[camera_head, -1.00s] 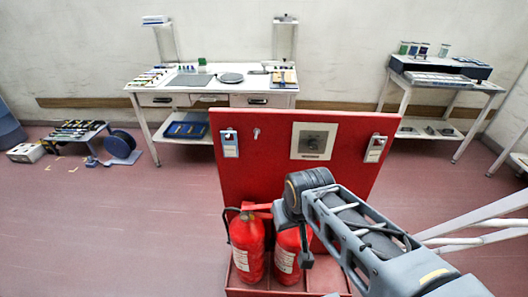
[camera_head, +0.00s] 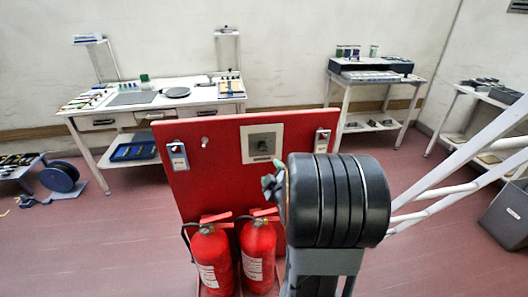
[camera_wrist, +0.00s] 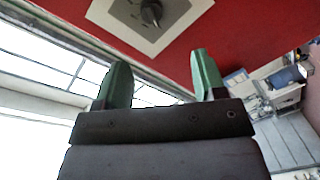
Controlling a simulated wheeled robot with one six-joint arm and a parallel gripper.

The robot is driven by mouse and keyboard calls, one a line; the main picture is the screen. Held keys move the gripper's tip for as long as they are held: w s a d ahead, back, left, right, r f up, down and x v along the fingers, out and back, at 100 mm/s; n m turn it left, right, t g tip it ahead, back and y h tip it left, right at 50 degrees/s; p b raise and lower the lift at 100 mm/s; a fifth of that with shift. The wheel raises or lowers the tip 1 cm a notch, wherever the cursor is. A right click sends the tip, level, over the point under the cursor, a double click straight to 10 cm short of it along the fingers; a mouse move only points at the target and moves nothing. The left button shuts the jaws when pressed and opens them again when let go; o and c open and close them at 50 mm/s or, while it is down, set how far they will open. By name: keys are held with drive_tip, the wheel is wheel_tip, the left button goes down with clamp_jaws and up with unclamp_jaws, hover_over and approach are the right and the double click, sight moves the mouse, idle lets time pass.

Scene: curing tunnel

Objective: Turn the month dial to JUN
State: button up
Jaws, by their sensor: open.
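The month dial (camera_head: 262,144) is a dark knob on a pale square plate (camera_head: 247,156), set in an upright red panel (camera_head: 220,160). In the wrist view the dial (camera_wrist: 151,13) shows at the top, partly cut by the frame edge, on its plate (camera_wrist: 180,8). Its markings are too small to read. My gripper (camera_wrist: 158,78) has two green fingers, spread apart with nothing between them. The dial lies beyond the fingertips, apart from them. In the head view my arm's dark wrist part hides most of the gripper, right of the dial.
Two red fire extinguishers (camera_head: 212,258) stand below the panel. A white workbench (camera_head: 150,108) stands behind, with another table (camera_head: 372,88) at the back right.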

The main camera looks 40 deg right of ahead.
sight(264, 150)
drive_tip(key=shift+n+t, duration=0.3)
drive_tip(key=shift+t, duration=0.1)
drive_tip(key=p+x, duration=0.1)
drive_tip(key=x, duration=0.8)
drive_tip(key=d+p+x, duration=0.1)
drive_tip(key=x, duration=0.3)
drive_tip(key=shift+w+d+r+p, duration=0.1)
drive_tip(key=shift+p, duration=0.2)
drive_tip(key=shift+c, duration=0.5)
drive_tip(key=c, duration=0.8)
